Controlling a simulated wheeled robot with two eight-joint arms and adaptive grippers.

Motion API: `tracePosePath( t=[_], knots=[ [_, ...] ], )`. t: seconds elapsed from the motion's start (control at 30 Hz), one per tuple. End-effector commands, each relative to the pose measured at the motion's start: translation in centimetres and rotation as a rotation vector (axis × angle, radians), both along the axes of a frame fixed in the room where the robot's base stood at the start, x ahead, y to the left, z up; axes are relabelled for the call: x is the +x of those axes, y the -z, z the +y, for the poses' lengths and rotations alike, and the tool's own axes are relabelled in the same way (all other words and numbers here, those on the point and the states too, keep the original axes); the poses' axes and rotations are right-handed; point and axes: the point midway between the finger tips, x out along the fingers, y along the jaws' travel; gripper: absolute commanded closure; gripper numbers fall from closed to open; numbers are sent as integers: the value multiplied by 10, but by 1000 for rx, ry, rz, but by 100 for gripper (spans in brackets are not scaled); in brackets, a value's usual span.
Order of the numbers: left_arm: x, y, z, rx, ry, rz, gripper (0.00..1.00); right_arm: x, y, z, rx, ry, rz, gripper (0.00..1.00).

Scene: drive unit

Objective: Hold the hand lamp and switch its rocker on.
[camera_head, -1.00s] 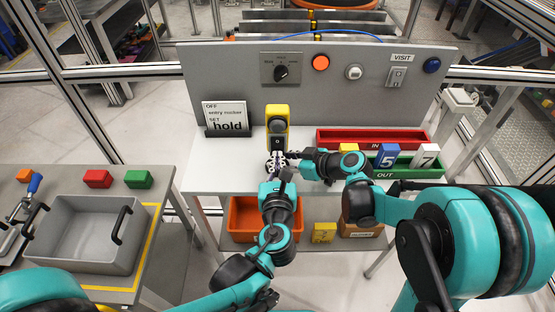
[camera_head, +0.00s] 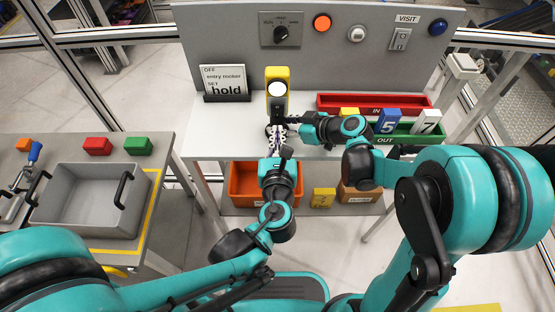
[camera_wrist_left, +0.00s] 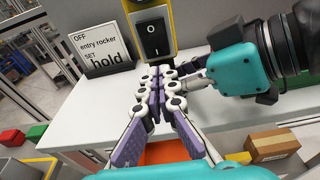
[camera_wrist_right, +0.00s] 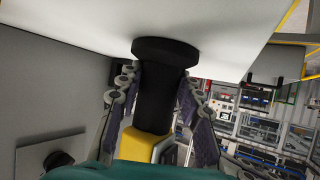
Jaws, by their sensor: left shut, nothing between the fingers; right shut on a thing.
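The hand lamp (camera_head: 277,74) has a yellow head with a round lens that shows bright white. Its black handle (camera_wrist_right: 155,105) ends in a wide black disc (camera_wrist_right: 165,48) at or close to the white table top; I cannot tell whether they touch. My right gripper (camera_wrist_right: 158,92) is shut on the handle, and the lamp stands upright. In the left wrist view the black rocker (camera_wrist_left: 152,40) with white marks sits on the lamp's front. My left gripper (camera_wrist_left: 155,72) is shut and empty, its fingertips just below the rocker. I see no clear contact.
A sign reading "hold" (camera_head: 224,82) stands left of the lamp. A red tray (camera_head: 350,103) and a green tray (camera_head: 405,138) with numbered blocks lie to the right. A grey panel (camera_head: 225,40) with a dial (camera_head: 281,35) and buttons rises behind. An orange bin (camera_head: 240,185) sits below.

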Motion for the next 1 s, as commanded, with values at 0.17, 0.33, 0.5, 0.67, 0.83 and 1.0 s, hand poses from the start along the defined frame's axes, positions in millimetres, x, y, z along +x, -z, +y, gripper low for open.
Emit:
tracePosePath(
  t=[0.17,0.33,0.5,0.67,0.83,1.0],
  knots=[
    [-45,7,-3,1,9,0,100,0,1,0,-2,-1,1,81],
    [-77,12,-2,1,7,0,100,0,1,0,-2,-1,1,81],
    [-95,15,-1,-1,4,0,100,0,1,0,-1,-1,0,81],
    [-103,16,0,0,1,0,100,0,0,0,-1,-1,0,81],
    [-103,16,0,0,0,0,100,0,0,0,-1,-1,0,81],
    [-103,16,0,0,0,0,100,0,0,0,-1,0,0,81]
  ],
)
